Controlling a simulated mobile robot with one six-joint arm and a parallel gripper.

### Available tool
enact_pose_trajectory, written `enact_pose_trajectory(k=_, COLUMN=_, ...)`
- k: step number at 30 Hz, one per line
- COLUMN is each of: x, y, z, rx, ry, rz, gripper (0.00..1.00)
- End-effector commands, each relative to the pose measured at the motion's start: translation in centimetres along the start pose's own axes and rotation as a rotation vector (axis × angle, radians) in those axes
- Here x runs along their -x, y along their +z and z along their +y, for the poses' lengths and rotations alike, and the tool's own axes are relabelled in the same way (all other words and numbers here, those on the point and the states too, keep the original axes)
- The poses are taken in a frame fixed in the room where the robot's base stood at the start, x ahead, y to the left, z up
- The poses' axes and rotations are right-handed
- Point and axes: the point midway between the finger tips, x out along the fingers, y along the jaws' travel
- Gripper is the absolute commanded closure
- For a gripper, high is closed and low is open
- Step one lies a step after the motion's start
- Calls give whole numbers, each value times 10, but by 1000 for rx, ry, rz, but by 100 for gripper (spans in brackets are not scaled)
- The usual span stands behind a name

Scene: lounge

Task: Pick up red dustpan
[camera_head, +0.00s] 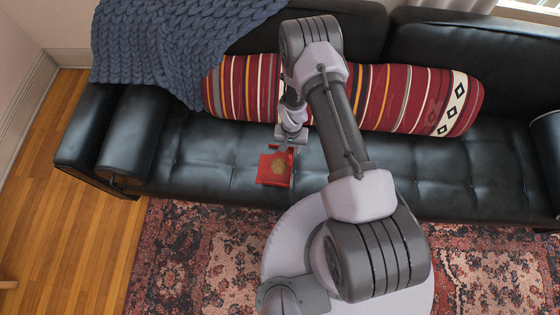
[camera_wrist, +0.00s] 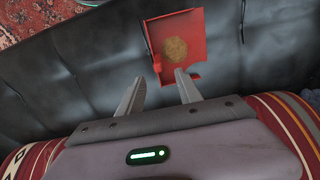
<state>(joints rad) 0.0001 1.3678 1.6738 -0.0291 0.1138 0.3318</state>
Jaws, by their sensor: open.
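The red dustpan (camera_head: 275,170) lies on the black sofa seat, near its front edge, with a round tan patch on its pan. In the wrist view the dustpan (camera_wrist: 179,38) is at the top middle, with its short handle part toward me. My gripper (camera_head: 286,146) is just behind the dustpan, over the seat. In the wrist view my gripper (camera_wrist: 158,77) has its two fingers apart with nothing between them. The right fingertip appears close to the dustpan's near edge; I cannot tell whether it touches.
The black sofa (camera_head: 205,160) carries a long striped red bolster (camera_head: 400,98) along its back, close behind my gripper. A blue knitted blanket (camera_head: 165,45) drapes over the left back. A patterned rug (camera_head: 190,255) lies in front. The seat left of the dustpan is clear.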

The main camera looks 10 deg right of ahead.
Motion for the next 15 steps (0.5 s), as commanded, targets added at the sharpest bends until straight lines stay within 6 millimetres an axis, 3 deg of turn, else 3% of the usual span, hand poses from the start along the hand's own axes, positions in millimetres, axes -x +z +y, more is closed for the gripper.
enact_pose_trajectory(k=1, x=-23, y=1, z=1, rx=-1, ry=1, rz=-3, gripper=58)
enact_pose_trajectory(k=6, x=-65, y=0, z=0, rx=-1, ry=1, rz=-2, gripper=58)
enact_pose_trajectory(k=15, x=-100, y=-3, z=-1, rx=0, ry=0, rz=0, gripper=58)
